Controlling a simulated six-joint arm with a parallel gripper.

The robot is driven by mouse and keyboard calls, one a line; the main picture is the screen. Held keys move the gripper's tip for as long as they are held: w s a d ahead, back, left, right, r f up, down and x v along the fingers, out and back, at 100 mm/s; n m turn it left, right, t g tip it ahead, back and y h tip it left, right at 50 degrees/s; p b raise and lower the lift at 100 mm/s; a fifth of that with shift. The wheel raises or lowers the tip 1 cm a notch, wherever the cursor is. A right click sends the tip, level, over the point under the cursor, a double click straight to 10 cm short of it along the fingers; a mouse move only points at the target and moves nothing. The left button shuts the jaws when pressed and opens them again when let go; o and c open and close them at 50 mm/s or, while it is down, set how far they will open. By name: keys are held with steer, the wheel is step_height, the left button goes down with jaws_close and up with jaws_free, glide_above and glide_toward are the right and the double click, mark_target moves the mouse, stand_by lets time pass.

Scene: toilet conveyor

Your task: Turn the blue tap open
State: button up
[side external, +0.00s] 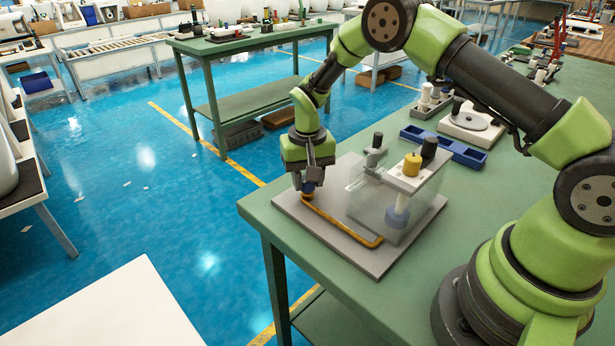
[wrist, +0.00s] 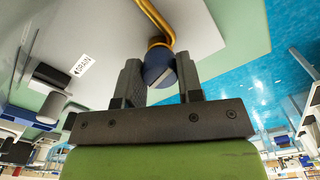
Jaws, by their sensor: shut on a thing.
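The blue tap (wrist: 158,68) is a round blue knob with a pale stripe, at the end of a brass pipe (wrist: 166,22). In the side view the tap (side external: 308,187) is at the left end of the pipe (side external: 345,226), low over a grey base plate (side external: 384,267). My gripper (side external: 307,184) points down over the tap and is shut on it. In the wrist view, the fingertips of my gripper (wrist: 159,75) are on either side of the knob. The fingers partly hide the tap in the side view.
A blue tray (side external: 443,147) and a white fixture (side external: 471,126) lie behind.

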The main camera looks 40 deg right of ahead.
steer(key=n, duration=0.6)
steer(key=shift+n, duration=0.4)
stand_by(0.3)
steer(key=o, duration=0.9)
step_height(320, 180, up, 10)
